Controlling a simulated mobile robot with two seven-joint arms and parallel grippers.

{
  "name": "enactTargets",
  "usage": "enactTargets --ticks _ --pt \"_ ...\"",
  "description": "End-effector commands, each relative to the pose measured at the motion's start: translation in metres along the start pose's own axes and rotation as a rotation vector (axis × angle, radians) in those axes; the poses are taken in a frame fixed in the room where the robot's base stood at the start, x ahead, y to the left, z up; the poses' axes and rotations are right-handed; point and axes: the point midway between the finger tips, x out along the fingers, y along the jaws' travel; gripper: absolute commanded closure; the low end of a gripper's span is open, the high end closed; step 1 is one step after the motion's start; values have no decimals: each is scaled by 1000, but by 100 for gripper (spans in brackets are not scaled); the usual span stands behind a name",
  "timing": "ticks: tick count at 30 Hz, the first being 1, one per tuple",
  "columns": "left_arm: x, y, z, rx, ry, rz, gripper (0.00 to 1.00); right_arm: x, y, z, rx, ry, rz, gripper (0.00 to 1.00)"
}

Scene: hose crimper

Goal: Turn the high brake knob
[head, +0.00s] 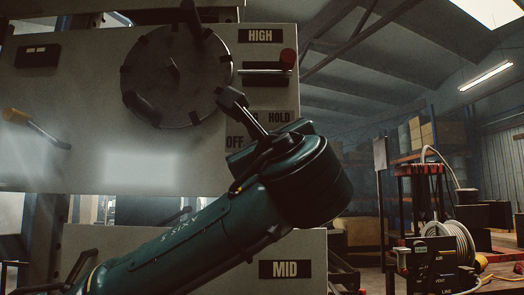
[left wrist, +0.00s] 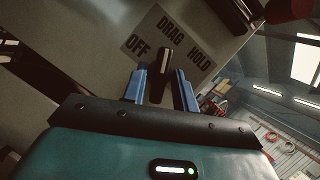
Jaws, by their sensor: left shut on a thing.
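The high brake knob (left wrist: 165,62) is a small dark bar with a pale edge, in the left wrist view. It stands in front of a label plate (left wrist: 172,35) reading OFF, DRAG and HOLD, and its end points roughly towards DRAG. My left gripper (left wrist: 160,80) has its two blue fingers on either side of the knob and is shut on it. My right gripper is in neither view.
The grey panel (head: 80,100) marked HIGH carries a large dark disc (head: 175,75) with grips and a red-tipped lever (head: 288,58). A lower panel (head: 200,260) is marked MID. A hose reel (head: 450,245) stands at right.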

Motion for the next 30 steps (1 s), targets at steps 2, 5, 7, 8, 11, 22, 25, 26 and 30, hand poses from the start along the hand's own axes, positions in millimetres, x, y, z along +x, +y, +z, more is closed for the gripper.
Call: enactTargets --ticks 2,5,7,8,11,22,25,26,30 --pt "0 0 -1 -12 1 5 94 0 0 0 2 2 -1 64" --pt "0 0 0 -20 1 8 94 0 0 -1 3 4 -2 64" --pt "0 0 0 -22 1 9 94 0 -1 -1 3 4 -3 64" --pt "0 0 0 -22 1 9 94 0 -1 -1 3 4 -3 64" --pt "0 0 0 -22 1 9 94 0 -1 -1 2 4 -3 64" --pt "0 0 0 -20 0 8 65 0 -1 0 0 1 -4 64" --pt "0 0 0 -20 0 8 65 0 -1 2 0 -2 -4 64" --pt "-1 0 0 -20 0 8 65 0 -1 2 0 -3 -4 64" --pt "-12 0 -1 -21 0 5 65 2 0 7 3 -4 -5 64"
